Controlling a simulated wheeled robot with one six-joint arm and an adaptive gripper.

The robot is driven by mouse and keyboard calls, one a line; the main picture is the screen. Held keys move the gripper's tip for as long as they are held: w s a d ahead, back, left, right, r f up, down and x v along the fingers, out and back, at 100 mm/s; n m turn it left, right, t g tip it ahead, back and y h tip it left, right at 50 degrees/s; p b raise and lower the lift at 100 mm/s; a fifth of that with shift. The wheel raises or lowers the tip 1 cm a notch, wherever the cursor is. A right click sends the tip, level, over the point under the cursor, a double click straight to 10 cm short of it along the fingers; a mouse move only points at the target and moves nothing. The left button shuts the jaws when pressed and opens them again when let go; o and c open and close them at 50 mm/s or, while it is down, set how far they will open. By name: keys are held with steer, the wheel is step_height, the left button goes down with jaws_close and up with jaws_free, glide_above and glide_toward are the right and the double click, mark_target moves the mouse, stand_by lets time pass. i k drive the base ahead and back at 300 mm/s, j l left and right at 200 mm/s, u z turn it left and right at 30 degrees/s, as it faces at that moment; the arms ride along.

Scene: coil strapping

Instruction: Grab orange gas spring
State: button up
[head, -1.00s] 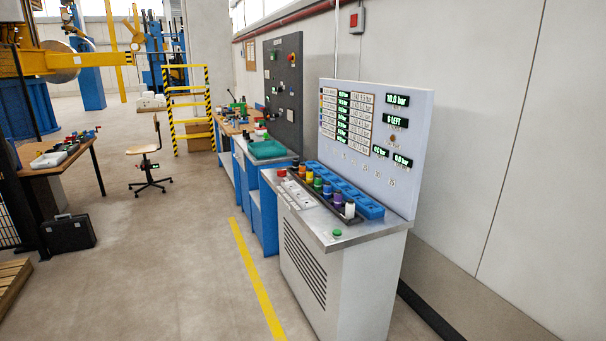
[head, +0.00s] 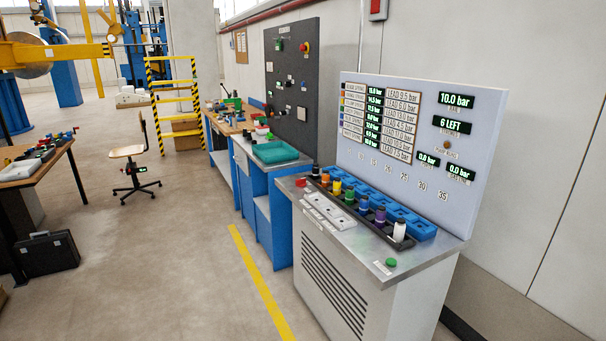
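The orange gas spring (head: 326,178) stands upright in a dark rack (head: 375,222) on the grey metal top of the test bench (head: 330,236). It is near the far left end of the row, between a black spring (head: 315,171) and a yellow spring (head: 337,187). Green, blue, purple and white springs follow toward the near end. My gripper is not in view.
A blue slotted block (head: 385,206) runs behind the rack, below the display panel (head: 420,150). A green button (head: 391,262) sits at the bench's near corner. A chair (head: 130,152) and side table (head: 38,162) stand left. The floor in front of the bench is clear.

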mark_target(326, 177)
steer(key=i+j, duration=1.1)
steer(key=j, duration=0.2)
steer(key=i+j+u, duration=0.15)
steer(key=i+j, duration=0.9)
steer(key=j, duration=0.3)
